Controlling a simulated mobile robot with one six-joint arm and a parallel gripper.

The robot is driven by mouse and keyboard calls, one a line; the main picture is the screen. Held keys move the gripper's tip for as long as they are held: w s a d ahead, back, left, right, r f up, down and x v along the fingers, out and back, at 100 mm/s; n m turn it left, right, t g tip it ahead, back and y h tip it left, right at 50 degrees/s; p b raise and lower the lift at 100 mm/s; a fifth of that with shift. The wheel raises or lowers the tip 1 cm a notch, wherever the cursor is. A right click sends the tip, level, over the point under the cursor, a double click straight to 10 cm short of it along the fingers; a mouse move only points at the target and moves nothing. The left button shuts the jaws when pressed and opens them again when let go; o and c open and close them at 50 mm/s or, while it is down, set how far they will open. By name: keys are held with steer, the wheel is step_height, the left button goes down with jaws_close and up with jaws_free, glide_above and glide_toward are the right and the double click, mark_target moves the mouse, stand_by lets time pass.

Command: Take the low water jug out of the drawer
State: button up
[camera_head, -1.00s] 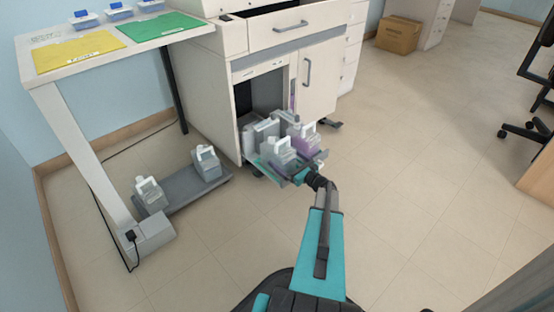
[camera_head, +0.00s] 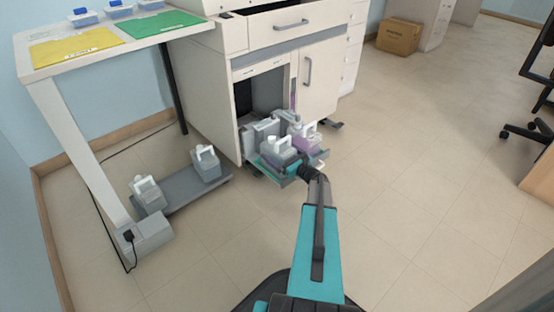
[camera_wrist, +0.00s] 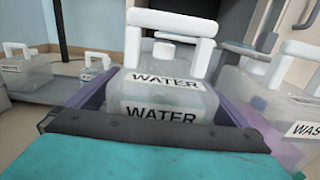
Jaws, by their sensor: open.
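The water jug (camera_wrist: 160,98) is translucent with a white handle and two WATER labels. In the wrist view it stands in the middle, between the purple-grey fingers of my gripper (camera_wrist: 162,108). My gripper is open around the jug; I cannot tell whether the fingers touch it. In the head view the water jug (camera_head: 279,148) stands at the front of the pulled-out drawer (camera_head: 291,182), low in the white cabinet. My teal gripper (camera_head: 278,166) is at the drawer's front. The jug's lower part is hidden by the gripper.
A waste jug (camera_wrist: 285,118) with purple liquid stands close to the right finger. Other grey containers (camera_head: 262,130) are behind. Two jugs (camera_head: 147,192) (camera_head: 206,163) stand on a low grey platform (camera_head: 180,190) at left.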

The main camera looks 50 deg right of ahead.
stand_by(0.4)
steer(key=c, duration=1.3)
steer(key=shift+c, duration=0.2)
steer(key=shift+r, duration=0.1)
step_height(320, 180, up, 10)
steer(key=p, duration=0.4)
